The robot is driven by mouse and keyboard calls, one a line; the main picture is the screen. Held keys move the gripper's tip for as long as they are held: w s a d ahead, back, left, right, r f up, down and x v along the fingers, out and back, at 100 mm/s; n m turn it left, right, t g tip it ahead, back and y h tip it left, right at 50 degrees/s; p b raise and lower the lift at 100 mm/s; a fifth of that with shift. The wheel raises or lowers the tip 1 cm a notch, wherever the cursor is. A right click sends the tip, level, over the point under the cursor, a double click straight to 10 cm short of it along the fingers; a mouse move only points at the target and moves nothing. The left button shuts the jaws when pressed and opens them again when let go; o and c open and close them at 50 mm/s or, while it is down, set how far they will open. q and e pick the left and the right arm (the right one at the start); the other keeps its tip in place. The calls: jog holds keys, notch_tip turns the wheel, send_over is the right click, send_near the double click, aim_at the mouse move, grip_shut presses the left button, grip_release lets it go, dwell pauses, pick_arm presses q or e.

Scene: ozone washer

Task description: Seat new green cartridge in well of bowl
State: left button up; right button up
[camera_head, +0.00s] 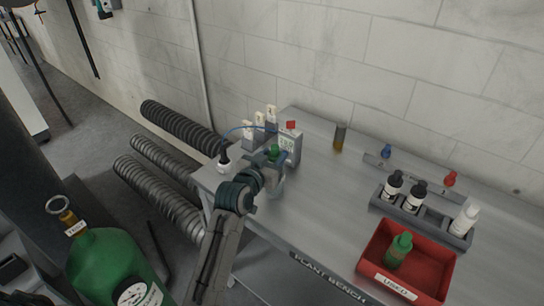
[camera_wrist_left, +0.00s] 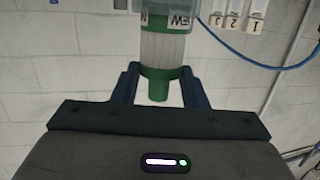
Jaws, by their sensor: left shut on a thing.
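My left gripper (camera_head: 266,160) is shut on the green cartridge (camera_head: 274,151) at the left end of the bench. In the left wrist view my gripper's fingers (camera_wrist_left: 160,88) are on either side of the green end of the cartridge (camera_wrist_left: 162,48), which has a pale ribbed body and a label reading NEW. The clear bowl (camera_wrist_left: 170,8) shows at the top of that view, around the far end of the cartridge. I cannot tell how deep the cartridge sits. My right gripper is out of view.
A grey box (camera_head: 291,146) with a red top piece stands just behind the gripper. A dark-capped bottle (camera_head: 224,161) stands left of it. A red USED tray (camera_head: 372,255) holds another green cartridge (camera_head: 400,249). A bottle rack (camera_head: 381,207) is at the right. The middle bench is clear.

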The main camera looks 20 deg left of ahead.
pick_arm(q)
jog(key=shift+f, duration=0.6)
jog(key=o, duration=1)
jog(key=shift+c, duration=0.2)
jog(key=shift+r, duration=0.2)
jog(key=b+v, duration=0.3)
jog(key=v, duration=0.9)
jog(key=shift+r, duration=0.35)
